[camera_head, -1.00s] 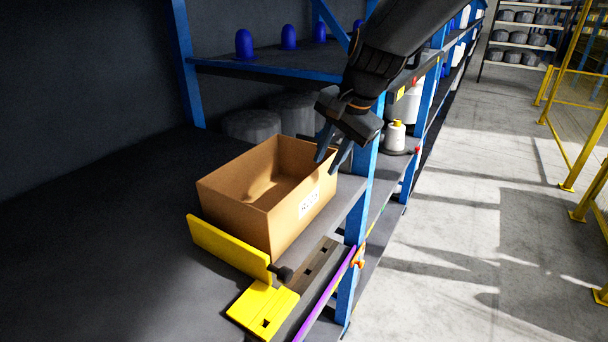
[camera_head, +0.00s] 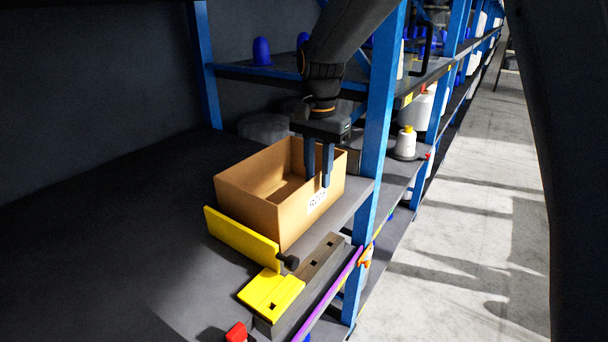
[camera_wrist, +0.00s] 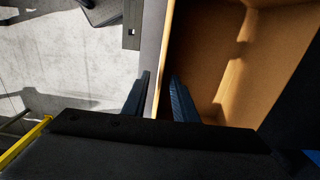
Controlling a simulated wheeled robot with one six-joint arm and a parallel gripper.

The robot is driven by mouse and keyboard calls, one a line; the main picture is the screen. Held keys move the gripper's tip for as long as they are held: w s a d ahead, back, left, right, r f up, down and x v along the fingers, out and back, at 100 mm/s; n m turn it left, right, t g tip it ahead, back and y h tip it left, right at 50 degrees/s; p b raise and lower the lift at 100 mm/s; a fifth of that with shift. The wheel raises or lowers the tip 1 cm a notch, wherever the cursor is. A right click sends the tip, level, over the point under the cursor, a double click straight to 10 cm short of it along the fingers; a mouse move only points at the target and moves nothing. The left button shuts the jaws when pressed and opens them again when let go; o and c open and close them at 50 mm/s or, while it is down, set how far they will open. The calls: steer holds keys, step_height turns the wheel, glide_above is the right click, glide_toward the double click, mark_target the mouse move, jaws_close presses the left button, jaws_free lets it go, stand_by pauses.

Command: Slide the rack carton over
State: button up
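The rack carton (camera_head: 262,218) is an open, empty-looking brown box with a white label on its right-hand side. It sits on the dark shelf (camera_head: 110,220), against a yellow plate (camera_head: 240,240) on its near side. My gripper (camera_head: 318,184) points down at the carton's right-hand wall. In the wrist view my gripper (camera_wrist: 160,78) has its fingers apart, with the wall's rim between them. One finger is inside the carton (camera_wrist: 215,50) and the other is outside. I cannot tell whether either finger touches the wall.
A blue post (camera_head: 378,120) rises close to the right of my gripper. A yellow slotted block (camera_head: 271,292) and a dark rail lie in front of the carton. Grey drums (camera_head: 265,127) stand behind it. The shelf left of the carton is clear.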

steer(key=shift+f, duration=0.1)
steer(key=shift+s+f, duration=0.1)
steer(key=shift+f, duration=0.15)
steer(key=p, duration=0.3)
glide_above(316, 218)
steer(key=shift+w+f, duration=0.15)
steer(key=shift+f, duration=1.65)
steer(key=shift+w+f, duration=0.1)
steer(key=shift+f, duration=1.7)
jaws_close()
